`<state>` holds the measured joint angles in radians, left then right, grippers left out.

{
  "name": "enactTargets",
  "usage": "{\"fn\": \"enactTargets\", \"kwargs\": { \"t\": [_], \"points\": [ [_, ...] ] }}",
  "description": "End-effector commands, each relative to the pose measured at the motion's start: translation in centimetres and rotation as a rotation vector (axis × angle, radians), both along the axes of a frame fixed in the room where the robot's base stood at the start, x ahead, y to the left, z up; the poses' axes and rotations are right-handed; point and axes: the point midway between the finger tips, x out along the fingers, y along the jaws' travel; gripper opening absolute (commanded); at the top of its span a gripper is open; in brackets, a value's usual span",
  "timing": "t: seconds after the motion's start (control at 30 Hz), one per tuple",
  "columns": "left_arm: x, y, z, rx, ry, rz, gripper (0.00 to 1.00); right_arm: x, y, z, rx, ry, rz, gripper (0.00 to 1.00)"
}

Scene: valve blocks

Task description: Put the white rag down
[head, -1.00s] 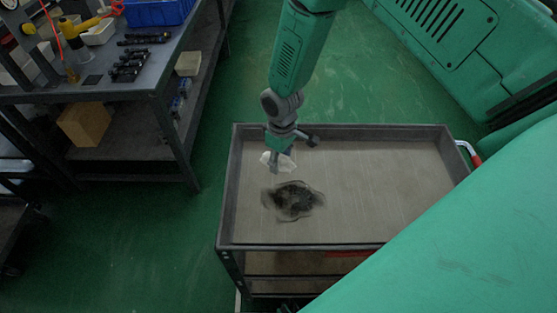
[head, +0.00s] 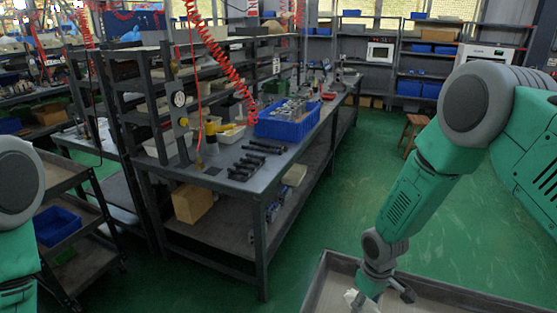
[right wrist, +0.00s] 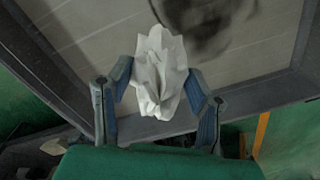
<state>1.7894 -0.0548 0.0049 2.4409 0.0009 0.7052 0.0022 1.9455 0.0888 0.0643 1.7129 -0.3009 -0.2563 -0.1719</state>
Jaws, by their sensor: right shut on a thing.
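The white rag (right wrist: 160,72) is a crumpled, pointed bundle between the two fingers of my right gripper (right wrist: 159,88) in the right wrist view. The gripper is shut on it. The gap between rag and tray cannot be judged. Only a part of my left arm shows at the left edge; its gripper is out of view.
The grey cart tray (head: 335,281) has a raised rim; its floor bears a dark smudge (right wrist: 207,22). A workbench (head: 222,177) to the left carries a blue crate (head: 287,125), dark valve parts (head: 250,163) and a yellow tool. Green floor (head: 310,224) is free between bench and cart.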

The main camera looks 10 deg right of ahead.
Motion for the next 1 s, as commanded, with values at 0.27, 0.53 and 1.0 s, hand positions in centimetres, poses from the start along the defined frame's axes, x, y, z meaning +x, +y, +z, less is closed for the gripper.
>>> {"fn": "enactTargets", "kwargs": {
  "t": [0.27, 0.53, 1.0],
  "points": [
    [0.0, 0.0, -5.3, 0.000, 0.000, 0.000, 0.40, -2.3, 3.7, 1.5, 0.016, -0.004, -0.145, 0.00],
    [-0.1, 0.1, -10.0, 0.000, 0.000, 0.000, 0.40, -6.9, 5.8, 3.3, 0.009, 0.001, -0.336, 0.00],
    [0.0, 0.1, -10.9, 0.000, 0.000, 0.000, 0.40, -8.6, 6.1, 4.2, -0.001, 0.003, -0.405, 0.00]
  ]
}}
